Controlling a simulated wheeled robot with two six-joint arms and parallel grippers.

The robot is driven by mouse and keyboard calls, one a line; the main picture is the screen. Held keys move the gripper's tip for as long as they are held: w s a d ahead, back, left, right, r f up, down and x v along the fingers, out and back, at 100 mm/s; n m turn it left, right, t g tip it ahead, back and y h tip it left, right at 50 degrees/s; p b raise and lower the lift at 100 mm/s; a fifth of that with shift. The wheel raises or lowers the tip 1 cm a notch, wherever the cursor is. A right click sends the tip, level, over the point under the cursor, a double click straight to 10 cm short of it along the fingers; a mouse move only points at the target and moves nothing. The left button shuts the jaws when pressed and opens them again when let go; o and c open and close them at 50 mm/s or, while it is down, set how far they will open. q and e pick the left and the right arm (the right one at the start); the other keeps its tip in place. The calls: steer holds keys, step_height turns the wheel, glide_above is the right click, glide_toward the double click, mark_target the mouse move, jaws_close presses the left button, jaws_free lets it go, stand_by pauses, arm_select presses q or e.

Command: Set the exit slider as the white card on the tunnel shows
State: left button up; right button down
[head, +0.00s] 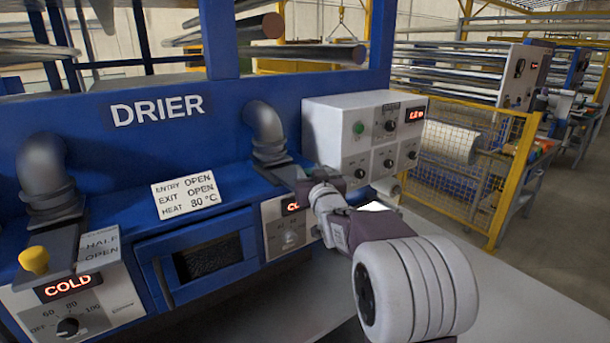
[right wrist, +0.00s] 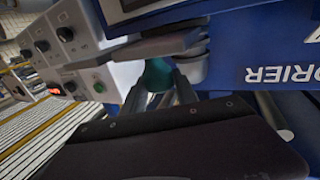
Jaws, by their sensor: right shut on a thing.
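The white card (head: 185,194) on the blue drier reads ENTRY OPEN, EXIT OPEN, HEAT 80 °C. The exit slider's grey plate (head: 282,173) sits under the right-hand duct (head: 264,130). Its knob and position marks are hidden by my right gripper in the head view. In the right wrist view, my right gripper (right wrist: 158,98) is shut on a teal knob (right wrist: 157,76) beneath the duct. The entry slider at left has a yellow knob (head: 34,261), with HALF and OPEN marks showing beside it. My left gripper is not in view.
A heat dial (head: 68,327) under a COLD display is at lower left. A white control box (head: 350,135) with knobs stands right of the exit duct, close to my right arm. A grey table top (head: 320,290) lies in front; a yellow fence (head: 470,165) stands behind.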

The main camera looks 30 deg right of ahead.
steer(key=shift+f, duration=0.1)
steer(key=c, duration=1)
jaws_free()
steer(key=shift+s, duration=0.1)
steer(key=shift+o, duration=0.2)
steer(key=shift+d, duration=0.1)
steer(key=shift+s, duration=0.35)
steer(key=b+v, duration=0.2)
steer(key=v, duration=0.6)
steer(key=shift+s+a, duration=0.2)
